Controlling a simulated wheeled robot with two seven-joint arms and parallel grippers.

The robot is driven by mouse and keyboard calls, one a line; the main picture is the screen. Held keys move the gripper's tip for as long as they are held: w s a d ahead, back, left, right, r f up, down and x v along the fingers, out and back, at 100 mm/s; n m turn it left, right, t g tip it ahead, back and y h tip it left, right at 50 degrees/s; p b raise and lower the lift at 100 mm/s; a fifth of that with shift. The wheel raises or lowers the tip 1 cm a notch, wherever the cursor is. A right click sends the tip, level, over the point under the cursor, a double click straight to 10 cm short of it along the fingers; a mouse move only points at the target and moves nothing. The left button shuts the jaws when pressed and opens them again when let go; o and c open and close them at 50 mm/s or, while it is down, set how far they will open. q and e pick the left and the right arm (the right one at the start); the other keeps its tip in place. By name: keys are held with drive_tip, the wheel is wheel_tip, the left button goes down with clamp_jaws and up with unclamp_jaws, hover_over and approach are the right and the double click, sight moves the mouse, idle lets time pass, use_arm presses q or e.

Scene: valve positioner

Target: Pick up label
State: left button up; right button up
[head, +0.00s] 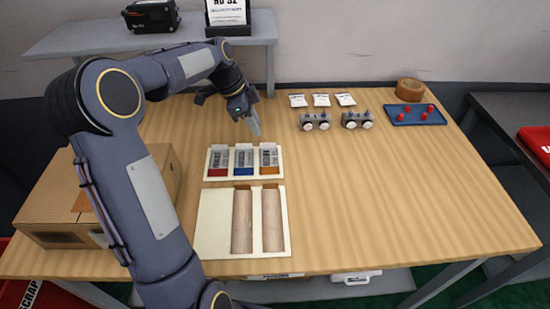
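A white tray (230,177) lies on the table with three grey printed cards that look like labels: one over red (217,160), one over blue (243,159) and one over orange (268,157). Three small white printed slips (321,100) lie in a row farther back; I cannot tell which pieces are the task's label. My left gripper (255,128) hangs behind the tray, above the table and apart from the cards. Its fingers show as a narrow grey shape, and the gap between them cannot be made out. My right gripper is not in view.
Two metal fittings (315,121) (357,119), a blue tray (415,116) with red parts and a tape roll (410,90) are at the back. A cardboard box (150,175) stands left. The table's right side is clear.

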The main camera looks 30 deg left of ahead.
sight(271, 149)
use_arm(q)
drive_tip(key=shift+w+f, duration=0.25)
drive_tip(key=shift+f, duration=0.35)
drive_tip(key=shift+d+f, duration=0.2)
drive_tip(key=shift+f, duration=0.1)
drive_tip(key=shift+x, duration=2.75)
drive_tip(key=shift+d, duration=0.15)
clamp_jaws()
